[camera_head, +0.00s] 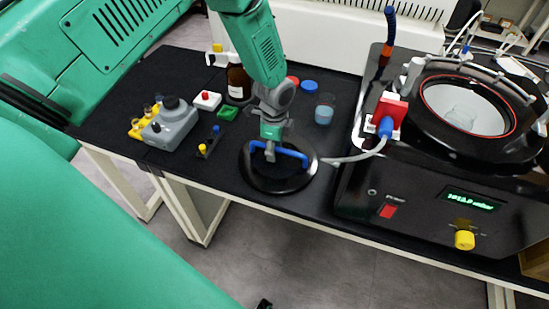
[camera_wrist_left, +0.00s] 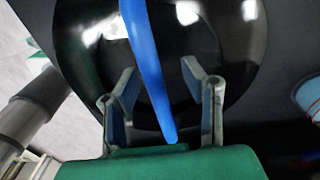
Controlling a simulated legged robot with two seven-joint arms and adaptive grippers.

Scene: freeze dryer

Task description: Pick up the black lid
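The black lid (camera_head: 262,182) is a round, glossy disc lying on the black bench top near its front edge. It has a blue bar handle (camera_head: 293,154) across its top. In the left wrist view the lid (camera_wrist_left: 205,60) fills the upper middle, and its blue handle (camera_wrist_left: 150,60) runs down between my fingers. My left gripper (camera_head: 270,150) is over the lid at the handle. In the left wrist view this gripper (camera_wrist_left: 160,85) is open, with one finger on each side of the handle and visible gaps. My right gripper is not recognisable in these views.
The freeze dryer (camera_head: 440,205) stands right of the lid, with an open round chamber (camera_head: 465,107). A hose (camera_head: 355,157) reaches toward the lid. A beaker of blue liquid (camera_head: 324,110), a brown bottle (camera_head: 238,83) and a grey device (camera_head: 171,124) stand behind and to the left.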

